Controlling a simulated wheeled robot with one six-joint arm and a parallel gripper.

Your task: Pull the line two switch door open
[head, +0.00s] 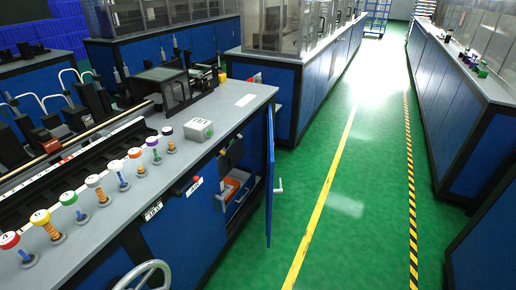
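A blue cabinet door (270,170) stands swung out from the front of the grey-topped machine bench, seen nearly edge-on. A pale handle (280,186) sticks out from its right side. Left of the door the cabinet opening shows an orange bin (236,184) inside. I cannot read any label that marks this as the line two switch door. My gripper is not in view, so nothing shows it touching the door.
A row of spools (97,188) with coloured caps, a grey box (198,129) and a red button (196,180) are on the near bench. A handwheel (146,275) sits low in front. The green aisle floor (345,205) right of the door is clear; another bench (465,95) borders it.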

